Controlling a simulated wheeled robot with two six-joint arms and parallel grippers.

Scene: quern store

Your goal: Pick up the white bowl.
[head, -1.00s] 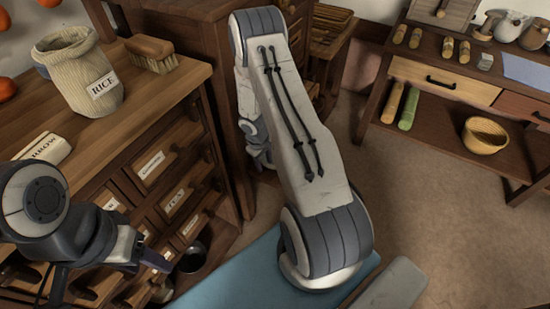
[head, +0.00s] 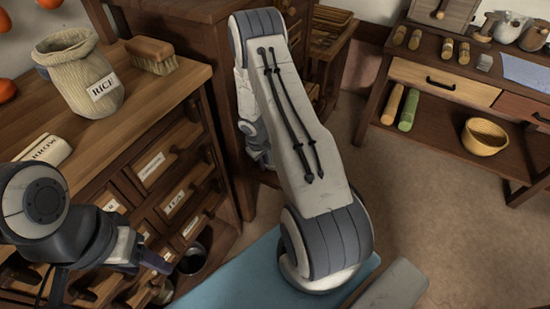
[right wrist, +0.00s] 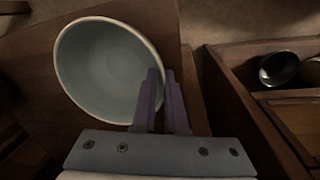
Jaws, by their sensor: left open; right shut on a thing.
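The white bowl (right wrist: 95,72) shows only in the right wrist view, where it looks pale grey in dim light with a lighter rim. It rests on or just above a dark wooden surface; I cannot tell which. My right gripper (right wrist: 162,75) is shut on the bowl's right-hand wall, with one finger overlapping the inside and the other beside the rim. In the head view my right arm hides the bowl and most of that gripper. My left gripper (head: 155,262) is open at the lower left, in front of the drawer cabinet, apart from the bowl.
A drawer cabinet (head: 150,110) at left bears a rice sack (head: 88,80), a brush (head: 152,55) and a white box (head: 48,148). A dark pot (head: 193,260) is near my left gripper. A shelf table at right holds a yellow basket (head: 484,138). Floor between is open.

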